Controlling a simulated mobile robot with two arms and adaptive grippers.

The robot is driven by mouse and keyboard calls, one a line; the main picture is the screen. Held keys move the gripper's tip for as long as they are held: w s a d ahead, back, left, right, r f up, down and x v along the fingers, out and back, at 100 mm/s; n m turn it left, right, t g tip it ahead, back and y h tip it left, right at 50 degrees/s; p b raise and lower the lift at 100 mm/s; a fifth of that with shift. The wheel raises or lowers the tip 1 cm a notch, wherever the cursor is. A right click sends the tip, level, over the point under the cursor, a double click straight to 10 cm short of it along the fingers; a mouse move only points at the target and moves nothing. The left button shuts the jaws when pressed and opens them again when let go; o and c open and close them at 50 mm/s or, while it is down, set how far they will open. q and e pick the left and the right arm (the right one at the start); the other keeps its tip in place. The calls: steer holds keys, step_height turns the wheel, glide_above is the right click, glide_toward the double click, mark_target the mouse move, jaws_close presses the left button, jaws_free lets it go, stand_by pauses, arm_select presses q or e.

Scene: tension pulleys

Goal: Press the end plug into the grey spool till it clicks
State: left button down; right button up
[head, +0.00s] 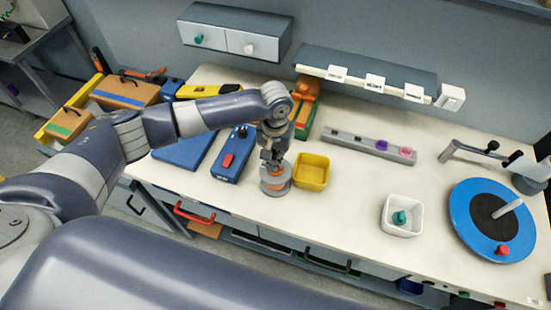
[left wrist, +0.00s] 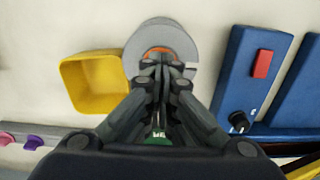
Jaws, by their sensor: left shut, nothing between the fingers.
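The grey spool (head: 275,189) stands on the worktop near its front edge. In the left wrist view the spool (left wrist: 135,45) shows as a grey ring beyond my fingers. Something orange, probably the end plug (left wrist: 160,52), shows at its centre; it also shows in the head view (head: 277,181) between the grey parts. My left gripper (head: 271,160) points down right above the spool, with its fingers together and nothing held between them. In the left wrist view the left gripper's fingertips (left wrist: 160,65) cover part of the orange piece, so I cannot tell how deep it sits. My right gripper is not in view.
A yellow bin (head: 312,172) stands close beside the spool. A blue box with a red switch (head: 229,160) is on the other side. A grey rack (head: 368,146), a white tray with a green piece (head: 386,222) and a blue disc (head: 465,214) stand farther right.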

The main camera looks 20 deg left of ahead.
arm_select(q)
steer(key=shift+r, duration=0.6)
steer(key=shift+w+r, duration=0.1)
steer(key=shift+r, duration=2.7)
